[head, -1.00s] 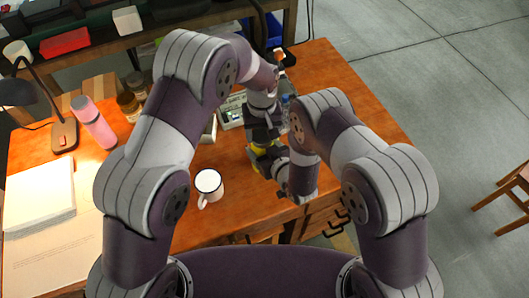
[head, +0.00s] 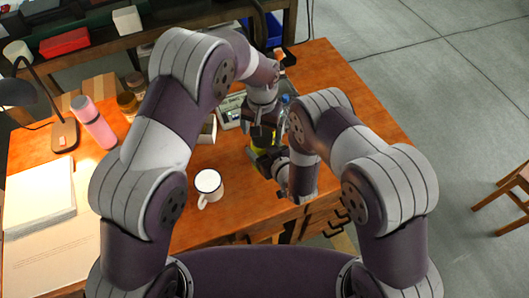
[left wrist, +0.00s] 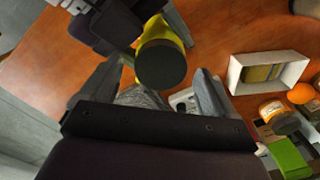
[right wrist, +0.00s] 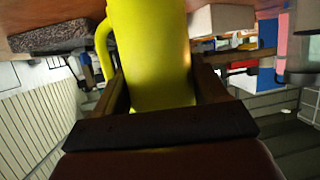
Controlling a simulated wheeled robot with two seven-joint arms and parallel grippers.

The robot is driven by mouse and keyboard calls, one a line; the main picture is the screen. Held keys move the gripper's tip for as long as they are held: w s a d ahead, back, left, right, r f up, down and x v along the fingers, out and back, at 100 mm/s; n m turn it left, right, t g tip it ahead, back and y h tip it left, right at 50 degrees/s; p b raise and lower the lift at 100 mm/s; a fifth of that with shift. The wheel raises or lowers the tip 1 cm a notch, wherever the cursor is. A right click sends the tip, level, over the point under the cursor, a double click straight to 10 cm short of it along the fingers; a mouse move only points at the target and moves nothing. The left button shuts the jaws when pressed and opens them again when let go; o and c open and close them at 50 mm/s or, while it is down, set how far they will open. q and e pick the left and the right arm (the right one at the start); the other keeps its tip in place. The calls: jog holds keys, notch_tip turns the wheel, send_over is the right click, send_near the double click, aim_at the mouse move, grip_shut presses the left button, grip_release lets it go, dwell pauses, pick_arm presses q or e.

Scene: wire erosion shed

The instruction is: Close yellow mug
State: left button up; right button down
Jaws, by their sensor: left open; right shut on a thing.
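The yellow mug (right wrist: 150,50) stands large between the fingers of my right gripper (right wrist: 156,82), which is shut on its body; its handle sticks out at left in the right wrist view. In the left wrist view a dark round lid (left wrist: 161,65) covers the end of the yellow mug (left wrist: 160,28). I cannot tell if the lid is fully seated. My left gripper (left wrist: 158,85) is open, its fingers apart on either side below the lid. In the head view my left gripper (head: 262,128) is just above the mug (head: 255,149), mostly hidden by the grippers.
A white mug (head: 208,184) stands on the wooden table nearer my body. A pink bottle (head: 93,121), lamp (head: 63,136) and papers (head: 40,197) are at the left. A white tray (left wrist: 268,72) and green box (left wrist: 288,156) show in the left wrist view.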

pick_arm(q)
jog(key=shift+r, duration=1.6)
jog(key=shift+r, duration=0.15)
jog(key=shift+c, duration=0.5)
jog(key=n, duration=0.1)
jog(key=r+n, duration=0.2)
jog(key=shift+w+d+r, duration=0.1)
jog(key=shift+w+r, duration=0.15)
jog(key=shift+s+r+n, duration=0.1)
jog(key=shift+r+n, duration=0.2)
jog(key=shift+n, duration=0.9)
jog(key=n, duration=0.3)
jog(key=shift+s, duration=0.2)
